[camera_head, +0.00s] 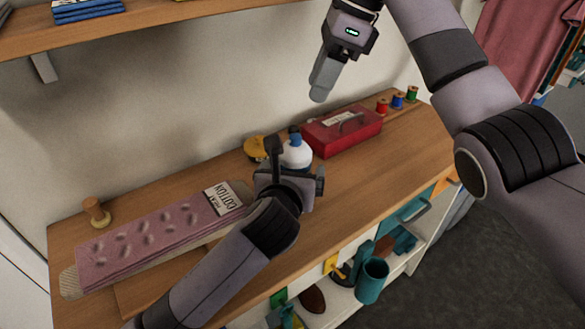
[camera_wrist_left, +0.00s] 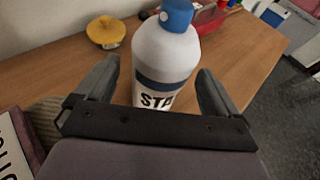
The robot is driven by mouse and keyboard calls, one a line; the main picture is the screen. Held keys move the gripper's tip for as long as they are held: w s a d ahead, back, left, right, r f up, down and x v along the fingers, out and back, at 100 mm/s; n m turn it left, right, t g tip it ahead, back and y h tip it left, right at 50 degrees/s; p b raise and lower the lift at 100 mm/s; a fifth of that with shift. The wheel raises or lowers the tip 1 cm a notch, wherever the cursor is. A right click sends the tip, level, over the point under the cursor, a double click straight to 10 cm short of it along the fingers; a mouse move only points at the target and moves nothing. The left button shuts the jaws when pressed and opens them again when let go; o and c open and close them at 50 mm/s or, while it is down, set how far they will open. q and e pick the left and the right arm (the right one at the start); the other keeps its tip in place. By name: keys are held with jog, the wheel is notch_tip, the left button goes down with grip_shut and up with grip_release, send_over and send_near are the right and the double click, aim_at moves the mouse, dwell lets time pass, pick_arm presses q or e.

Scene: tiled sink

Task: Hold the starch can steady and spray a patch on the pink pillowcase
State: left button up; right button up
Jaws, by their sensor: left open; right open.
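The starch can (camera_head: 296,153) is white with a blue cap and stands upright on the wooden counter. It also shows in the left wrist view (camera_wrist_left: 166,55), with a blue band and partly visible lettering. My left gripper (camera_head: 295,168) is open at the can, with one finger on each side of it in the wrist view (camera_wrist_left: 158,85); gaps show between fingers and can. The pink pillowcase (camera_head: 150,242) lies folded at the counter's left, with a "COTTON" label (camera_head: 222,198) at its right end. My right gripper (camera_head: 320,88) is raised above the counter's back, apart from the can.
A yellow round object (camera_head: 255,148) sits just behind the can, and a red box (camera_head: 342,131) to its right. Several thread spools (camera_head: 397,101) stand at the far right. A wooden spool-like piece (camera_head: 96,211) stands behind the pillowcase. The counter's right front (camera_head: 400,160) is clear.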

pick_arm(q)
jog(key=shift+x, duration=1.3)
jog(key=c, duration=1.3)
jog(key=shift+c, duration=0.4)
pick_arm(e)
grip_shut()
